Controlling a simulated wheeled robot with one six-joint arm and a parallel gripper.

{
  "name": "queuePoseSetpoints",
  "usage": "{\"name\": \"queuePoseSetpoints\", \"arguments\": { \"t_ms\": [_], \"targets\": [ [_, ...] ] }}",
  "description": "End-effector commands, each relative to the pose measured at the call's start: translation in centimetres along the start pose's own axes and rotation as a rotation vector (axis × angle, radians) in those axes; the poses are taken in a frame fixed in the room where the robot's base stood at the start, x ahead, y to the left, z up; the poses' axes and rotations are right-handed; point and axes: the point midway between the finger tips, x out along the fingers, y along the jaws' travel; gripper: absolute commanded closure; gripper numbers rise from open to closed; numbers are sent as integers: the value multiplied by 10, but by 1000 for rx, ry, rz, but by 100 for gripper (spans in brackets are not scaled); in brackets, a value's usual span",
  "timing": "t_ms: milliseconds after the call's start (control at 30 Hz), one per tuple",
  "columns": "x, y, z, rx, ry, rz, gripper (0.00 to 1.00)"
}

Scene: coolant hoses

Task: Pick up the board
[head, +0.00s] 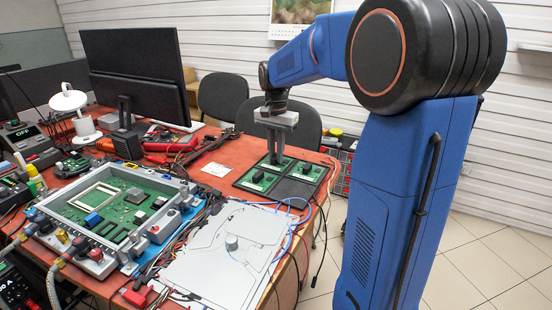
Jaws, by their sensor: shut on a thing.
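I cannot tell whether that board still touches the tray. A similar green board (257,178) sits in the front left compartment, and another small green piece (307,168) is in the back right one. The front right compartment looks empty. A large open unit (75,215) with a green circuit board (110,205) inside stands at the left.
A grey metal cover plate (225,255) lies in front of the tray, with blue and black cables (297,235) along its right side. A monitor (138,75), red tools (172,145) and a white lamp (75,110) stand behind. A white card (215,170) lies left of the tray.

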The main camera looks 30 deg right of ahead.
Motion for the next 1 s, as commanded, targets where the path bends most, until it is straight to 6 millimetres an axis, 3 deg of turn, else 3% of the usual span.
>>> {"name": "queuePoseSetpoints", "arguments": {
  "t_ms": [600,1000],
  "targets": [
    [-90,0,0,0,1,-1,100],
    [-99,0,0,0,0,0,100]
  ]
}}
